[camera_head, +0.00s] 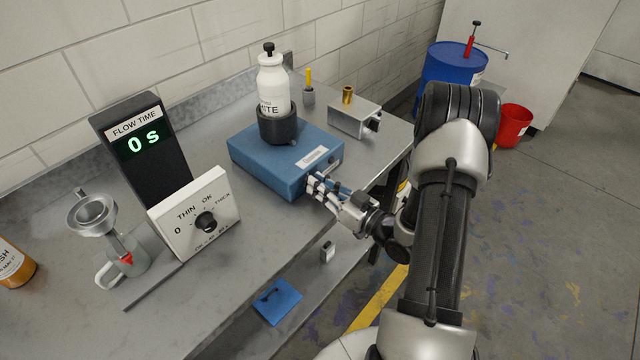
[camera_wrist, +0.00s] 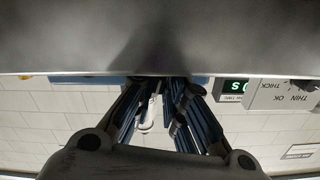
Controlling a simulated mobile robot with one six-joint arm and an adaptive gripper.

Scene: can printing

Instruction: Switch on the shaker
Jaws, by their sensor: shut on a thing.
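The shaker (camera_head: 262,162) is a blue box on the grey bench with a white label on its front. A white bottle (camera_head: 271,84) with a black top stands upright in the dark round holder (camera_head: 278,127) on top of it. My gripper (camera_head: 318,187) is at the shaker's front face, below the label, with its fingers closed on the switch there. The fingers hide the switch. In the wrist view, my fingers (camera_wrist: 160,88) come together at the shaker's edge, and what lies between them is hard to make out.
Left of the shaker stand a black flow-time display (camera_head: 142,140) reading 0 s and a white dial box (camera_head: 195,214). A grey box (camera_head: 354,118) with a brass fitting is to the right. A funnel cup (camera_head: 93,213) and an orange can (camera_head: 14,264) are far left.

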